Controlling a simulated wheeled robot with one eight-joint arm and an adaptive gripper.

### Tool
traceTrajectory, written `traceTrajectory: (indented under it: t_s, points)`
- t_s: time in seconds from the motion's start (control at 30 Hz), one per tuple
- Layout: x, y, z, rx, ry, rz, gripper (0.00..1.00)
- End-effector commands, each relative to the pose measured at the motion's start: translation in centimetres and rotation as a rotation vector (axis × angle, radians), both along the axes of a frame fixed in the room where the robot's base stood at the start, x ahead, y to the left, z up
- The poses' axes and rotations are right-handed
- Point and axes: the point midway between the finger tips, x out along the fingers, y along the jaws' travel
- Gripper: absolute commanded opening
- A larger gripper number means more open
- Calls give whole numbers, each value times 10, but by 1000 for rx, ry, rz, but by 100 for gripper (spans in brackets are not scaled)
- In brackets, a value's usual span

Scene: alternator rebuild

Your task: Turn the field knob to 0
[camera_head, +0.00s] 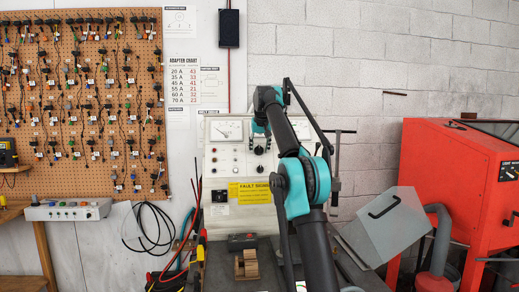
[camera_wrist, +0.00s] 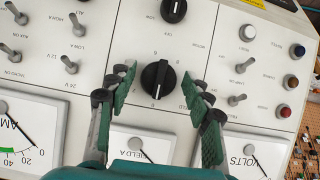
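The field knob (camera_wrist: 157,78) is a round black knob with a raised grip bar on the pale panel of the test bench (camera_head: 222,160). In the wrist view its bar stands nearly upright, tilted slightly. The panel print appears upside down there, and the number the knob points to is too small to read surely. My gripper (camera_wrist: 158,88) is open, with one green-padded finger at each side of the knob and visible gaps between pads and knob.
A second black knob (camera_wrist: 174,10) sits above the field knob in the wrist view. Toggle switches (camera_wrist: 70,64) are on the left; more switches and coloured buttons (camera_wrist: 286,111) are on the right. Meters (camera_wrist: 139,146) lie below, near my fingers. A red cabinet (camera_head: 440,165) stands right.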

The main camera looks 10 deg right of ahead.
Motion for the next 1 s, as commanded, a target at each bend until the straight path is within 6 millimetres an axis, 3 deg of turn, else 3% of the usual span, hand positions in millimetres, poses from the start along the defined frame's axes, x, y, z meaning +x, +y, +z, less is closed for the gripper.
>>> traceTrajectory:
  t_s: [0.37, 0.73, 1.0]
  points:
    - [-1, 0, 2, 1, -2, 0, 60]
    - [-28, 1, 45, 1, -2, -1, 60]
    - [-37, 1, 60, 0, -2, 0, 60]
